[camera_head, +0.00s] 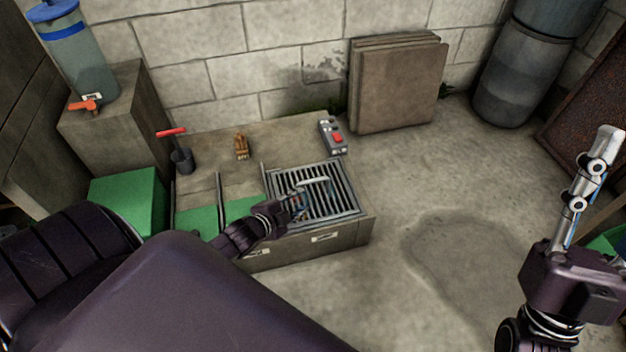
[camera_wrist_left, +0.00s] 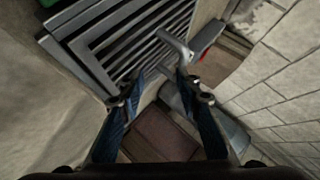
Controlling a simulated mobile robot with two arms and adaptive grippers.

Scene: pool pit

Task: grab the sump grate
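The sump grate (camera_head: 338,203) is a grey slatted metal grate with a raised bar handle (camera_head: 314,181). It lies flat on the right part of a low concrete block. My left gripper (camera_head: 301,203) is over the grate's left side, close to the handle. In the left wrist view, the grate (camera_wrist_left: 112,42) fills the upper left and its handle (camera_wrist_left: 176,46) shows just beyond the spread fingertips (camera_wrist_left: 158,84). The fingers hold nothing; contact with the handle cannot be told. My right gripper (camera_head: 590,172) is raised at the right, far from the grate, its finger gap unclear.
A grey box with a red button (camera_head: 332,137) stands behind the grate. A dark cup with a red handle (camera_head: 182,160) and a small brown object (camera_head: 241,146) are further left. Slabs (camera_head: 398,85) lean on the wall. The floor right of the block is open, with a damp patch.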

